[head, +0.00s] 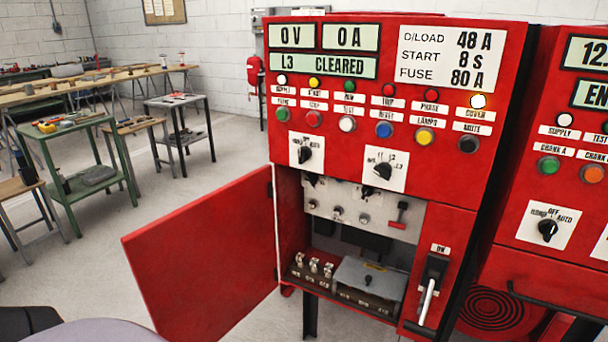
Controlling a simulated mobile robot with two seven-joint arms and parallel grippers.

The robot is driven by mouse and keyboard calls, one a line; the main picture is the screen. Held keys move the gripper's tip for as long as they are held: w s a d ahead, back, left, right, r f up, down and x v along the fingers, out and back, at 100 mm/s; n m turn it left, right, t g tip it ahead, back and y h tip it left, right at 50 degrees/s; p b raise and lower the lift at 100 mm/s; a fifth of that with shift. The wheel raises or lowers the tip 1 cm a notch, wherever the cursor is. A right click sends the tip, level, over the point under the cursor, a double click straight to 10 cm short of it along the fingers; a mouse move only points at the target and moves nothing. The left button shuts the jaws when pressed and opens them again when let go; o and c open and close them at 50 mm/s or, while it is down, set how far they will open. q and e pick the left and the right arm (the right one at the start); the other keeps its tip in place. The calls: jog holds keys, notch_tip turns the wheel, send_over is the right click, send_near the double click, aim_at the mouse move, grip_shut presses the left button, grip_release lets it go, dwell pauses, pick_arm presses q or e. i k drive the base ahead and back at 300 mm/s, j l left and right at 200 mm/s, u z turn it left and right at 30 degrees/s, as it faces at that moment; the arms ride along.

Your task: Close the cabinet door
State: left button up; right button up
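The red cabinet (455,180) stands at the centre right. Its lower door (205,262) is a red panel hinged on the left edge of the opening and swung wide open to the left. Inside the opening I see a grey panel with small knobs (338,209), a red lever (398,217), a row of small terminals (313,265) and a grey box with a black knob (368,281). Neither of my grippers is in view. A dark and pale rounded shape shows at the bottom left corner, with no gripper fingers visible on it.
A black-and-silver handle (430,290) marked ON sits right of the opening. A second red cabinet (535,195) stands at the right edge. A green trolley (85,165) and workbenches (100,82) stand at the back left. The floor left of the door is clear.

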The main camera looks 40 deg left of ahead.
aim_at(199, 269)
jog(key=k+j, duration=0.15)
jog(key=j, duration=0.2)
jog(key=k+j+z, duration=0.1)
jog(key=j, duration=0.3)
jog(key=k+j, duration=0.25)
jog(key=k+j+z, duration=0.1)
jog(key=j, duration=0.35)
jog(key=k+j+z, duration=0.1)
jog(key=j, duration=0.7)
jog(key=k+j+z, duration=0.1)
jog(key=j, duration=0.3)
jog(key=j+z, duration=0.15)
jog(key=j, duration=0.9)
jog(key=k+z, duration=0.1)
jog(key=k, duration=0.45)
jog(key=z, duration=1.2)
